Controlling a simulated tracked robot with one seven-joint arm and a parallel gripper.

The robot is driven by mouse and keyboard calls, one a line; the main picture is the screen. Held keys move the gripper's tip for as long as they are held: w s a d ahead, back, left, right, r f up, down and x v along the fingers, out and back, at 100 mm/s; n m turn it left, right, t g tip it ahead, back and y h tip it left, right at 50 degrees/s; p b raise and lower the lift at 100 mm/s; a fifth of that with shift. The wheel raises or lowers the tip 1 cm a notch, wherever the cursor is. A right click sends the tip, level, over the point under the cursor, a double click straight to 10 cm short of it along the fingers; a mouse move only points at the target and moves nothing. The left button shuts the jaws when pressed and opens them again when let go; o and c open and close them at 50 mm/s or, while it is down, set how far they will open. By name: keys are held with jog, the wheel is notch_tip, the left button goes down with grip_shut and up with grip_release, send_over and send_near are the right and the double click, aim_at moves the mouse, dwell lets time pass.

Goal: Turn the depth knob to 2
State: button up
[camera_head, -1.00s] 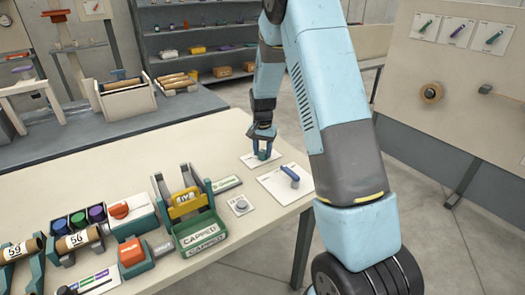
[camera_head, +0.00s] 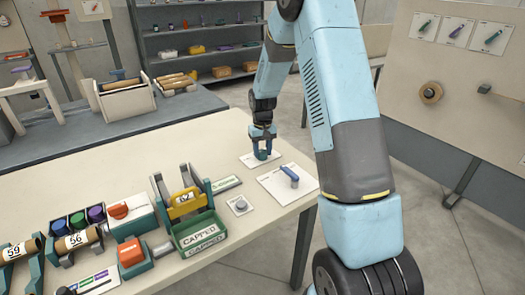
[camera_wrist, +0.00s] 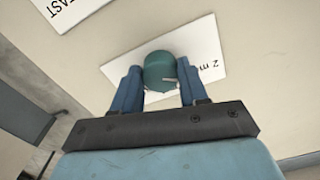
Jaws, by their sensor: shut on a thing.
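The depth knob is a round teal knob (camera_wrist: 160,70) on a white label plate (camera_wrist: 196,56) in the wrist view. A small white mark shows on its near right side. My gripper (camera_wrist: 158,85) is shut on the knob, with one blue finger on each side of it. In the head view, my gripper (camera_head: 262,150) reaches down from above to the white plate (camera_head: 249,162) at the table's far right. There the fingers mostly hide the knob.
A second white plate with a blue lever (camera_head: 290,176) lies close to the right of my gripper. A small grey round button (camera_head: 240,205) and a green "CAPPED" tray (camera_head: 199,233) stand nearer. The table behind and left of my gripper is clear.

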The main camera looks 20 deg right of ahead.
aim_at(262, 152)
jog(key=shift+w+r, duration=0.1)
dwell(0.3)
jog(key=o, duration=1.1)
jog(key=shift+c, duration=0.2)
notch_tip(262, 152, up, 14)
jog(key=shift+f, duration=0.25)
